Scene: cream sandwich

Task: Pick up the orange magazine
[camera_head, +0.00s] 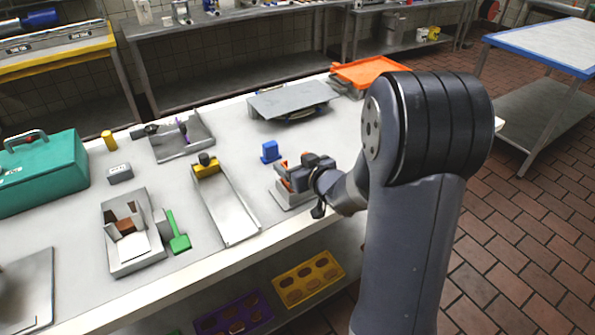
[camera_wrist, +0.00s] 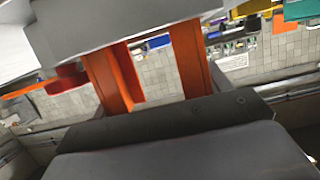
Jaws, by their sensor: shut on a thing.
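The orange magazine (camera_head: 282,170) stands at a small grey metal holder (camera_head: 290,198) near the front edge of the table, only partly visible behind my gripper. My gripper (camera_head: 299,178) is at the magazine and shut on it. In the wrist view, two orange uprights (camera_wrist: 190,60) run between a grey block above and the dark gripper body below. I cannot tell the fingertips apart from the held part there. Whether the magazine is clear of the holder is hidden.
A blue block (camera_head: 270,152) stands just behind the holder. To the left are a long metal chute (camera_head: 228,208) with a yellow end, a green scraper (camera_head: 178,235) and a metal box (camera_head: 133,255). A tilted grey plate (camera_head: 290,98) and an orange tray (camera_head: 368,71) lie behind.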

